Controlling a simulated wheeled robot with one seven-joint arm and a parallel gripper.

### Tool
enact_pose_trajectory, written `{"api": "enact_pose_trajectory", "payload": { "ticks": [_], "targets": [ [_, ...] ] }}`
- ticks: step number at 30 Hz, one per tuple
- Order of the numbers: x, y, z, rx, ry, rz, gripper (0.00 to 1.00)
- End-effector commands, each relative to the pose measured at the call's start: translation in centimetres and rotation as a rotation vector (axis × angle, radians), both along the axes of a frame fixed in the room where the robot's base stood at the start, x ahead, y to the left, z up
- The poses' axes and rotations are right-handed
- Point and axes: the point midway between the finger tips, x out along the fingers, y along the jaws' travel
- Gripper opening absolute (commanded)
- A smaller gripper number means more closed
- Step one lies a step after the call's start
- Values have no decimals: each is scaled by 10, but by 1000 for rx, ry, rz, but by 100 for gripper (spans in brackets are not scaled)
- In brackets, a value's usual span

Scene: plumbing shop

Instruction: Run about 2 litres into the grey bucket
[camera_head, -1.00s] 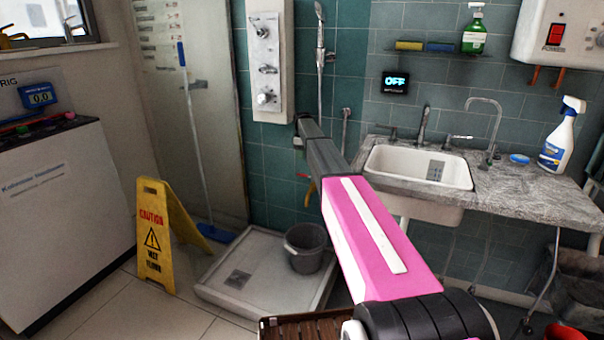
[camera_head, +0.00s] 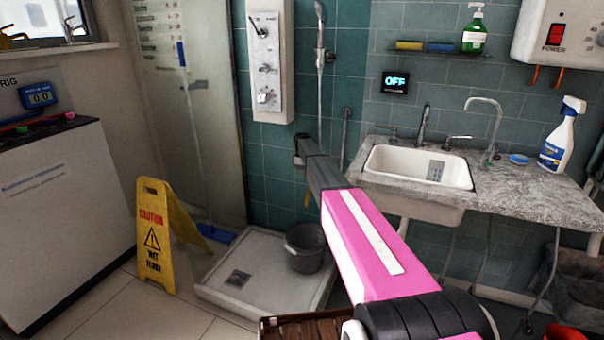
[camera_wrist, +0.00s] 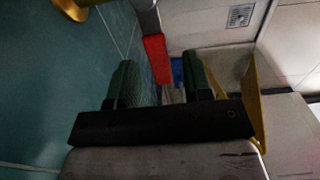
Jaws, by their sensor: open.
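The grey bucket (camera_head: 308,248) stands upright at the right of the white shower tray (camera_head: 225,298). I cannot see into its bottom. My gripper (camera_head: 299,152) is at the teal wall above and behind the bucket, mostly hidden by my arm. In the wrist view my gripper (camera_wrist: 158,62) is open, with a green finger on each side of a red bar-like part (camera_wrist: 157,60). I cannot tell whether either finger touches it. A yellowish part (camera_head: 308,196) shows beside my arm, above the bucket.
A shower panel (camera_head: 266,60) with knobs hangs on the wall left of my gripper. A white sink (camera_head: 420,165) is at right, below a display (camera_head: 395,83) reading OFF.

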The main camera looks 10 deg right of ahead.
Motion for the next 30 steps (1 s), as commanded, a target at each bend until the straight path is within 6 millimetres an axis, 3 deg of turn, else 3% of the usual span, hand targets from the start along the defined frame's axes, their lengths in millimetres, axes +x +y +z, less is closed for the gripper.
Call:
{"api": "enact_pose_trajectory", "payload": {
  "ticks": [6, 10, 11, 22, 30],
  "targets": [
    [0, 0, 0, 0, 0, 0, 46],
    [0, 0, 0, 0, 0, 0, 3],
    [0, 0, 0, 0, 0, 0, 0],
    [-3, 1, 0, 0, 0, 44, 0],
    [-13, 5, 0, 0, -1, 211, 0]
  ]
}}
